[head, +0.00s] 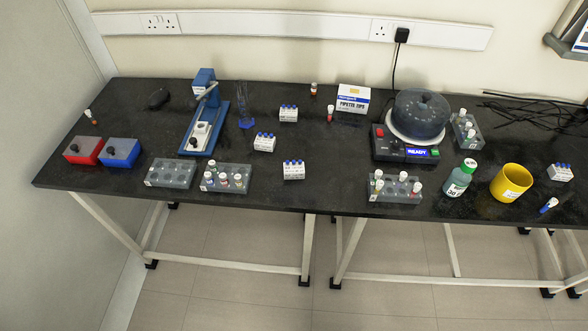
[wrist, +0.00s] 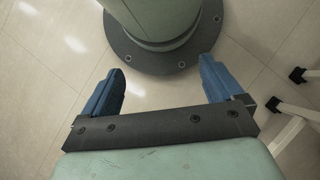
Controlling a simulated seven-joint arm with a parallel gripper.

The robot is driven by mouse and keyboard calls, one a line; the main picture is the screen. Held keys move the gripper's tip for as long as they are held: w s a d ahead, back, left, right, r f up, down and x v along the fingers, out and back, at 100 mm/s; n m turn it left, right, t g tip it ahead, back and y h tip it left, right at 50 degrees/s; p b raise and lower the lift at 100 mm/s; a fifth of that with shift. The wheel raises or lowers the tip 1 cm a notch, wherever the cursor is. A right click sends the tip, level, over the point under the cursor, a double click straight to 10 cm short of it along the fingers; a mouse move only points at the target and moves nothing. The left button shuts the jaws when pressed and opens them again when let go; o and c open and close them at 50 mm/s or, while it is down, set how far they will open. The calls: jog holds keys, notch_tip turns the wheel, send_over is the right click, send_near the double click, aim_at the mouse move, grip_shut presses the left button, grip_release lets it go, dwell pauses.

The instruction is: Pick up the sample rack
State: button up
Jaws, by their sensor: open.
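Several grey racks stand on the black bench in the head view, and I cannot tell which one the task means. One rack (head: 171,174) at the front left looks empty. Beside it, a rack (head: 233,188) holds several capped vials. Another rack (head: 394,194) with several vials is at the front, right of centre. A further rack (head: 467,133) with vials is right of the round-lidded machine. My gripper (wrist: 161,76) shows only in the wrist view, open and empty above the floor, with my own base beyond it. No rack is near it there.
The black bench (head: 330,155) has clear room in its middle. Small white blocks with blue tops (head: 293,172) are scattered on it. A round-lidded machine (head: 419,116), a green-labelled bottle (head: 459,179) and a yellow mug (head: 511,183) stand at right. Red (head: 84,151) and blue (head: 120,153) boxes are at left.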

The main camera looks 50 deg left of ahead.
jog(key=w+a+r+n+t+h, duration=0.3)
jog(key=w+a+r+h, duration=0.3)
jog(key=w+r, duration=0.75)
notch_tip(320, 180, up, 39)
jog(key=n+t+y, duration=0.7)
jog(key=n+y, duration=0.1)
jog(key=y, duration=0.2)
send_over(294, 162)
jog(key=s+d, duration=0.4)
jog(key=x, duration=0.8)
jog(key=shift+w+f, duration=0.1)
jog(key=shift+f, duration=0.1)
jog(key=shift+x, duration=2.65)
jog(key=shift+w+d, duration=0.15)
